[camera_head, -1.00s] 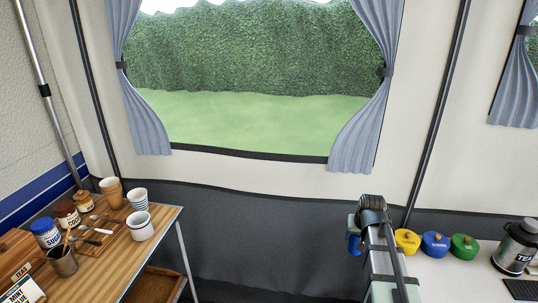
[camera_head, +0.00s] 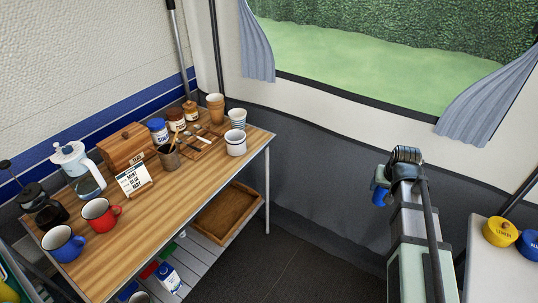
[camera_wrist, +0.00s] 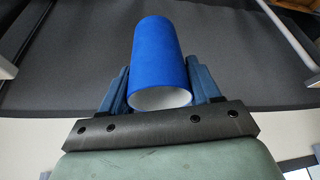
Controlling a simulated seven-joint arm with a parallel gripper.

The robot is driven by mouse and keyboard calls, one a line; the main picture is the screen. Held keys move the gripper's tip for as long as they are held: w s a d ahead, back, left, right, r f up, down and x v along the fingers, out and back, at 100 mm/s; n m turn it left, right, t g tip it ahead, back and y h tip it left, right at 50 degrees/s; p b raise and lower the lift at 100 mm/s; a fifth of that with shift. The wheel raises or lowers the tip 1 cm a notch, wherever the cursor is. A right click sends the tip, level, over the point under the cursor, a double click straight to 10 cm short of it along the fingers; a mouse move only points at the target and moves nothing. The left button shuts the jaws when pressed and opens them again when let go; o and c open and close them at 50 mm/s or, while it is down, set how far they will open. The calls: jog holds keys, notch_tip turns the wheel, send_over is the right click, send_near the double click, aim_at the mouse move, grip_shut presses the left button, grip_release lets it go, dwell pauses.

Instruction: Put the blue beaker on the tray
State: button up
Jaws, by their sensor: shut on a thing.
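The blue beaker (camera_wrist: 160,55) is between the two fingers of my gripper (camera_wrist: 160,88) in the wrist view, its pale open end towards the camera. In the head view my gripper (camera_head: 382,180) is right of centre, with part of the blue beaker (camera_head: 379,196) showing below it, held in the air. An empty-looking wooden tray (camera_head: 224,214) lies on the slatted lower shelf of the table at the left. A small wooden board (camera_head: 208,150) with spoons lies on the tabletop. My gripper is well to the right of both.
The wooden table (camera_head: 165,195) carries blue and red mugs, a kettle, a wooden box, jars and cups. Its front leg (camera_head: 267,190) stands near the lower tray. A white counter (camera_head: 490,265) with yellow and blue lidded pots is at the right. The floor between is clear.

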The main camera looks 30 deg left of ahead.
jog(key=s+a+r+n+y, duration=0.15)
jog(key=s+a, duration=0.25)
jog(key=a, duration=0.6)
jog(key=s+a+n+g, duration=0.1)
jog(key=s+a+n, duration=0.15)
jog(key=a, duration=0.85)
jog(key=s+a+r+n, duration=0.1)
jog(key=s+a, duration=0.4)
jog(key=a, duration=0.5)
jog(key=s+a+r+n+y, duration=0.1)
jog(key=s+a+r+n, duration=0.1)
jog(key=s+a, duration=0.65)
jog(key=s+a+r+n+g, duration=0.1)
jog(key=s+a, duration=0.4)
jog(key=a, duration=0.6)
jog(key=s+a+r+n+y, duration=0.1)
jog(key=s+a+r+n, duration=0.1)
jog(key=s+a, duration=0.6)
send_over(175, 180)
jog(key=shift+h, duration=0.25)
jog(key=shift+a+f, duration=0.15)
jog(key=shift+f, duration=4.05)
jog(key=shift+f, duration=0.1)
jog(key=o, duration=1.1)
jog(key=shift+g, duration=0.3)
